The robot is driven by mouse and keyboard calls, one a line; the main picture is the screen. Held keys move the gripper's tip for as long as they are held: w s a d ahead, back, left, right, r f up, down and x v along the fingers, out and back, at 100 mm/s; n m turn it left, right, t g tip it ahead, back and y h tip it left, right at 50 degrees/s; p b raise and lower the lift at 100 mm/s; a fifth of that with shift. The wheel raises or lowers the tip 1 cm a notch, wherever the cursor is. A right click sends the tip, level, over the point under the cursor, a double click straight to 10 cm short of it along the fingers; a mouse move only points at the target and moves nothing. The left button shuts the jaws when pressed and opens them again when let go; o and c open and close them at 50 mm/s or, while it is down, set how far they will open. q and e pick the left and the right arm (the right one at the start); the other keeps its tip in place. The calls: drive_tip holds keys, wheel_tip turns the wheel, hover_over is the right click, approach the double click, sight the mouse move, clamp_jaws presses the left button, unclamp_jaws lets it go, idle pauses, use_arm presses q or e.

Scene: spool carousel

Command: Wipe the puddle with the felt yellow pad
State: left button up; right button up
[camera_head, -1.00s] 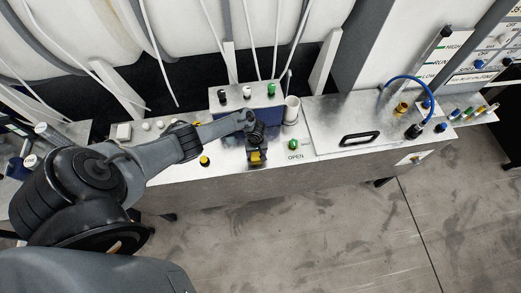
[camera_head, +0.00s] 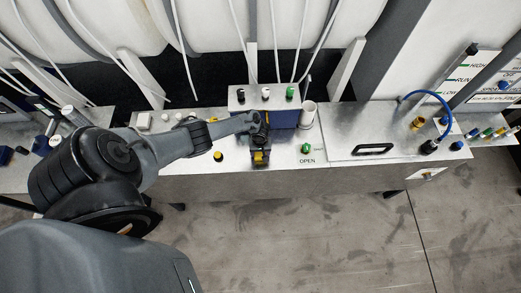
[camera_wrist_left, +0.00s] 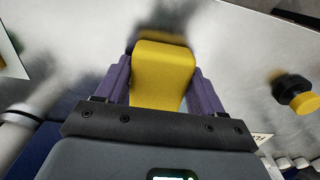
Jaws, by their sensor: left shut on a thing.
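The felt yellow pad (camera_wrist_left: 162,75) sits between the two fingers of my left gripper (camera_wrist_left: 160,95) in the left wrist view. The gripper is shut on it. In the head view the pad (camera_head: 259,157) shows as a small yellow patch at the end of my left gripper (camera_head: 260,150), over the metal bench top in front of the blue box. A blurred darker patch shows on the metal just beyond the pad in the wrist view; I cannot tell whether it is the puddle or a shadow. My right gripper is not in view.
A green button (camera_head: 306,148) is to the right and a yellow-black knob (camera_head: 218,156) to the left. A black handle (camera_head: 373,149) lies further right.

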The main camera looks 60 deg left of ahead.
use_arm(q)
drive_tip(key=shift+w+d+f, duration=0.15)
drive_tip(key=shift+w+d, duration=0.1)
drive_tip(key=shift+w, duration=0.2)
drive_tip(key=shift+w+d+b, duration=0.35)
drive_tip(key=shift+w+d, duration=0.05)
drive_tip(key=shift+w, duration=0.35)
drive_tip(key=shift+w+d+b, duration=0.3)
drive_tip(key=shift+w+d, duration=0.1)
drive_tip(key=shift+w, duration=0.3)
